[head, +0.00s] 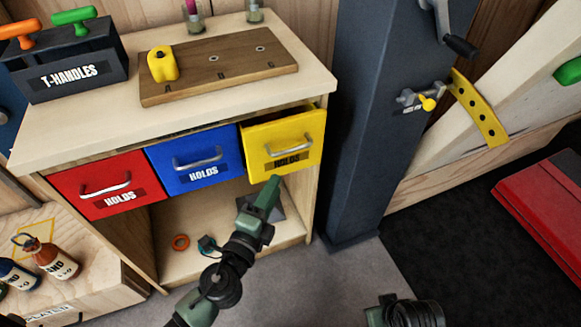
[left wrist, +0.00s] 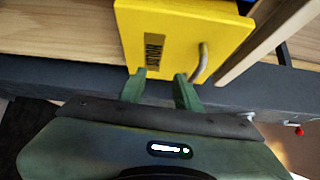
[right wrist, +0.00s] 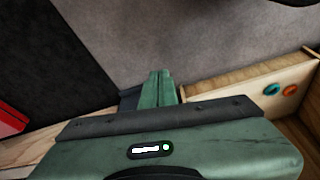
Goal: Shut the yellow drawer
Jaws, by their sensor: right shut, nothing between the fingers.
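The yellow drawer (head: 309,130) is at the right end of the drawer row and stands out further than the drawers beside it. It has a grey handle (head: 289,144) and a dark label. In the left wrist view its yellow front (left wrist: 170,25) is just beyond my fingers. My left gripper (head: 273,184) is just below the drawer front, fingers pointing up at it. Its fingers (left wrist: 160,80) are apart and empty; I cannot tell whether they touch the drawer. My right gripper (right wrist: 158,78) is shut and empty, away from the drawer.
A red drawer (head: 75,188) and a blue drawer (head: 170,153) sit flush to the left. A dark post (head: 360,130) stands right of the cabinet. Below the drawers is an open shelf with an orange ring (head: 181,242). A wooden board (head: 220,70) lies on top.

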